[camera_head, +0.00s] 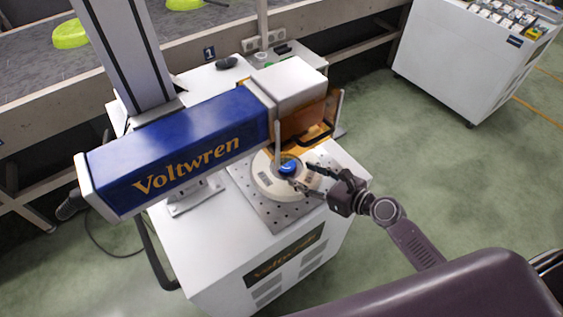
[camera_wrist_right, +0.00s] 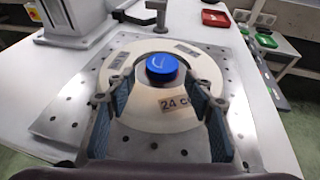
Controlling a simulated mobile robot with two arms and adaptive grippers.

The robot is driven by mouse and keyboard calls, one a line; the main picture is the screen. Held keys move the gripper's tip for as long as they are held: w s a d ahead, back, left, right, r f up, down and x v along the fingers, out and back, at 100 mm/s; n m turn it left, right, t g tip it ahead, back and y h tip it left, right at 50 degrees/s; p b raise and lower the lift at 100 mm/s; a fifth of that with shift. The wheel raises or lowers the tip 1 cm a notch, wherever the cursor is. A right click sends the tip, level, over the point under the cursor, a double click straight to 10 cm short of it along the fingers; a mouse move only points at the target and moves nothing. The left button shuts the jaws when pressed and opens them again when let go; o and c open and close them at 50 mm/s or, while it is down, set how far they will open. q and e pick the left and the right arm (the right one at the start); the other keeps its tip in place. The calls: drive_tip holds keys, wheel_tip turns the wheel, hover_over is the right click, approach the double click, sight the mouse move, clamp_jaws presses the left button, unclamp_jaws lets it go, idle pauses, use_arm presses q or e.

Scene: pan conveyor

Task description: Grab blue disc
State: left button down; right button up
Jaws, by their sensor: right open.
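The blue disc (camera_head: 287,168) sits at the middle of a round cream plate (camera_head: 265,184) on the perforated metal bed of the Voltwren machine. In the right wrist view the blue disc (camera_wrist_right: 161,66) has a white mark on top and lies centred, beyond the fingertips. The cream plate there (camera_wrist_right: 140,122) carries dark printed labels, one reading "24 c". My right gripper (camera_head: 301,178) is open and comes in from the right at the disc. In the wrist view its fingers (camera_wrist_right: 162,85) stand apart, with nothing between their pads. My left gripper is not in view.
The blue Voltwren machine head (camera_head: 180,155) and its orange guard (camera_head: 305,122) overhang the plate closely. A conveyor with green pans (camera_head: 72,34) runs behind. A white cabinet (camera_head: 460,65) stands at the upper right. Green floor lies open on the right.

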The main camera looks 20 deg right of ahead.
sight(288, 166)
drive_tip(key=shift+r+x, duration=0.2)
drive_tip(key=shift+x, duration=1)
drive_tip(key=x, duration=0.3)
drive_tip(key=shift+w+f, duration=0.1)
drive_tip(key=shift+w, duration=0.35)
drive_tip(key=c, duration=0.9)
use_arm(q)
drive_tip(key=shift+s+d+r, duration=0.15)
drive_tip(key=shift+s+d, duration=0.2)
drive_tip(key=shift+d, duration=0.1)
use_arm(e)
drive_tip(key=shift+c, duration=0.6)
